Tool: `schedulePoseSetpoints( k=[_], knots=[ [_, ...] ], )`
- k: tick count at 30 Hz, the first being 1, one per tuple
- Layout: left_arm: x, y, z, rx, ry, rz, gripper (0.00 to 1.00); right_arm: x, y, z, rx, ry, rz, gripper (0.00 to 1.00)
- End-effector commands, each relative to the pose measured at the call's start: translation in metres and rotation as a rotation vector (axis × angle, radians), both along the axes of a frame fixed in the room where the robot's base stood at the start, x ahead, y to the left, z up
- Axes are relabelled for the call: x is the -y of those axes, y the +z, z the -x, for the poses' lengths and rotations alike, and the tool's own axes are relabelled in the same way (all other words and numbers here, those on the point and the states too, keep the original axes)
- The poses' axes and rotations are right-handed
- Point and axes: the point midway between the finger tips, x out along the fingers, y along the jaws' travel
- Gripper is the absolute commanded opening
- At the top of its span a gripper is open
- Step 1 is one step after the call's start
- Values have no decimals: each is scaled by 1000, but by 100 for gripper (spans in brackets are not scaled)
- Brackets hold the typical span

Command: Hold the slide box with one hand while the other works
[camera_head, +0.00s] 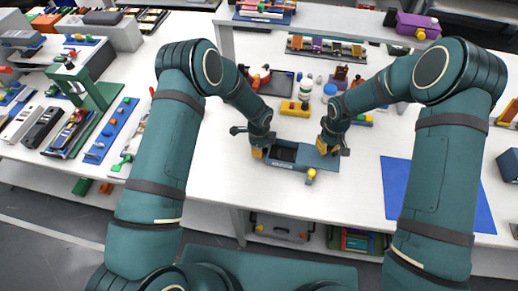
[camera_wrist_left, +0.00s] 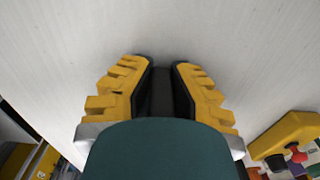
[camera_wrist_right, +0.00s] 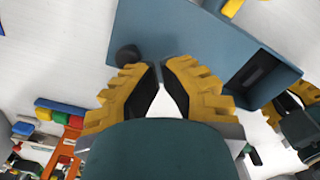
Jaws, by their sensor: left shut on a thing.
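The slide box (camera_head: 290,167) is a blue-grey block with a dark open recess, lying on the white table. In the right wrist view, the box (camera_wrist_right: 160,25) shows its recess and a dark round knob (camera_wrist_right: 127,55). A yellow knob (camera_head: 311,174) sits at its front edge. My left gripper (camera_head: 262,150) is shut on the box's left end; its fingers (camera_wrist_left: 163,72) show a dark strip between them. My right gripper (camera_head: 329,146) is at the box's right end.
A yellow block (camera_head: 295,109) and small bottles stand behind the box. A blue mat (camera_head: 396,185) lies to the right. Racks of parts (camera_head: 110,130) fill the left side. A raised shelf (camera_head: 310,30) spans the back. The table in front of the box is narrow but clear.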

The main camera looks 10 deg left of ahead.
Motion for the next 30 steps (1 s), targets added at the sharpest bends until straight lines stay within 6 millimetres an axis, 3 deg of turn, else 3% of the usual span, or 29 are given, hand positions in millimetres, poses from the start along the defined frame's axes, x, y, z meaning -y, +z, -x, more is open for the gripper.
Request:
schedulePoseSetpoints(
  k=[30],
  knots=[
    [-2, -2, 1, -5, 1, -3, 0, 27, -2, 4, -5, 0, 1, 0]
  ],
)
